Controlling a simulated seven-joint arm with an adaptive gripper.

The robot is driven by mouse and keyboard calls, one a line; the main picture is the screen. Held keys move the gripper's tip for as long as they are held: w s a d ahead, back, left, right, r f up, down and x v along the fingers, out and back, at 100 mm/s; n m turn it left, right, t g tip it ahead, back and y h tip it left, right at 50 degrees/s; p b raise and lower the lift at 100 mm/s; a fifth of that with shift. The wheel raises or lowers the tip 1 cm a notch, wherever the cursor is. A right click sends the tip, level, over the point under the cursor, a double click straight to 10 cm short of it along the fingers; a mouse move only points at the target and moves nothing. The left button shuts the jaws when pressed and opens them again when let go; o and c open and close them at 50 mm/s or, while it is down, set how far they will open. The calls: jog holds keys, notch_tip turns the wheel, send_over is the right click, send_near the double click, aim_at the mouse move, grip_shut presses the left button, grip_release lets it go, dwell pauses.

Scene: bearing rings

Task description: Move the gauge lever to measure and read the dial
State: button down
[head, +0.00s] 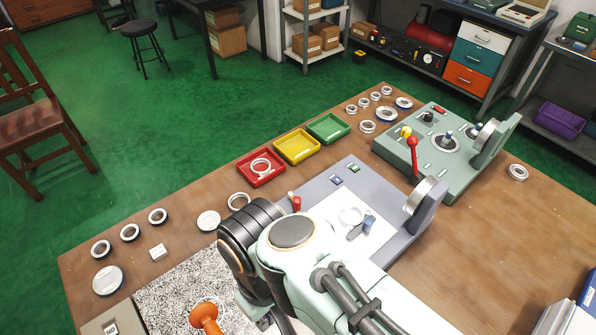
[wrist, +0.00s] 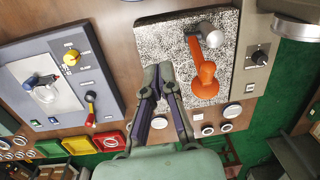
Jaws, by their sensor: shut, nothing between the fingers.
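The blue-grey gauge station (head: 322,192) carries a small red-knobbed lever (head: 296,203) at its near-left edge. In the wrist view the station (wrist: 112,84) is at left, with the lever (wrist: 90,120) at its lower right corner. A green gauge station (head: 455,185) has a long red-knobbed lever (head: 412,142). My gripper (wrist: 159,68) is shut and empty, apart from the lever, beside the granite plate's left edge. The arm hides it in the head view.
A speckled granite plate (wrist: 168,38) bears an orange fixture (wrist: 205,72). A grey box with a black knob (wrist: 258,55) stands beside it. Red (head: 260,181), yellow (head: 314,155) and green (head: 342,134) trays line the far edge.

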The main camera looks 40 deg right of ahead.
jog(key=w+d+r+m+t+h, duration=0.1)
jog(key=w+d+r+m, duration=0.25)
jog(key=w+m, duration=0.5)
jog(key=w+d+r+m+t+h, duration=0.15)
jog(key=w+d+m, duration=0.25)
jog(key=w+m, duration=0.45)
jog(key=w+d+f+m+g+h, duration=0.1)
jog(key=w+d+f+m+g, duration=0.1)
jog(key=f, duration=0.4)
jog(key=w+d+f+m+g+h, duration=0.1)
jog(key=w+d+f+m+g, duration=0.1)
jog(key=w+d+f+m, duration=0.1)
jog(key=w+f+m, duration=0.1)
jog(key=w+f, duration=0.1)
jog(key=w, duration=0.1)
jog(key=shift+f, duration=0.4)
jog(key=shift+h, duration=0.25)
